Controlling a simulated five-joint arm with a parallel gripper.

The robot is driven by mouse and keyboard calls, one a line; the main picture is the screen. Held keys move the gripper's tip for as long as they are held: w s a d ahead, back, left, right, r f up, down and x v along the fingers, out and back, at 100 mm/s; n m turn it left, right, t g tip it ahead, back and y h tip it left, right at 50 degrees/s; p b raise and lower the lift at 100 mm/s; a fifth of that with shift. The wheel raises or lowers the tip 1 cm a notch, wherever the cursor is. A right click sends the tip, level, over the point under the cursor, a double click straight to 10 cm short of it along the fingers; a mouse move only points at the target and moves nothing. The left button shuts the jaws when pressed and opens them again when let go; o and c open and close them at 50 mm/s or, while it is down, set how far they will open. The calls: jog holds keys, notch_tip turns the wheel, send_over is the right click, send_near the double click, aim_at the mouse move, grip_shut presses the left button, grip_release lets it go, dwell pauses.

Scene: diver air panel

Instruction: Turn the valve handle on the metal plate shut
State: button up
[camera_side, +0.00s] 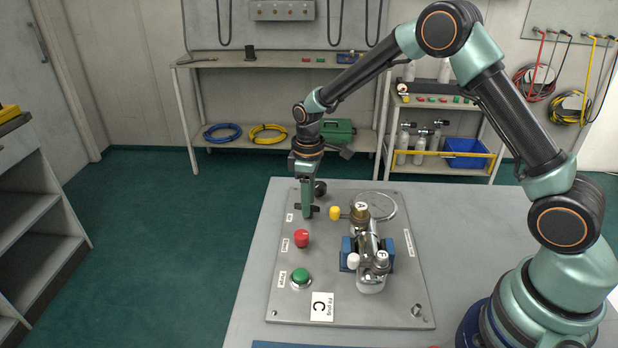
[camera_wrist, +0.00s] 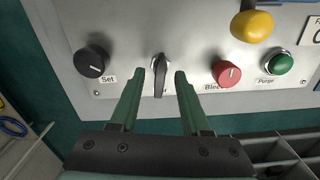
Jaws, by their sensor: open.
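The metal plate (camera_side: 345,316) lies on the grey table. The valve handle (camera_wrist: 159,76) is a black lever near the plate's edge, pointing up and down in the wrist view, with a label partly hidden beside it. My gripper (camera_wrist: 160,82) is open, one finger on each side of the handle, with a visible gap on both sides. In the side view my gripper (camera_side: 307,211) points straight down at the plate's far left part, and the dark handle is mostly hidden behind the fingers. I cannot tell how deep the fingertips reach.
A black Set knob (camera_wrist: 92,62) and a red Bleed knob (camera_wrist: 226,74) flank the handle. A green Purge button (camera_side: 300,276) and a yellow knob (camera_side: 335,212) are nearby.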

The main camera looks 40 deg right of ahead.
grip_shut()
jog(key=shift+m, duration=0.3)
jog(key=m, duration=0.3)
jog(key=shift+m, duration=0.3)
jog(key=m, duration=0.3)
jog(key=shift+m, duration=0.3)
jog(key=m, duration=0.4)
jog(key=shift+d, duration=0.1)
jog(key=shift+m, duration=2.1)
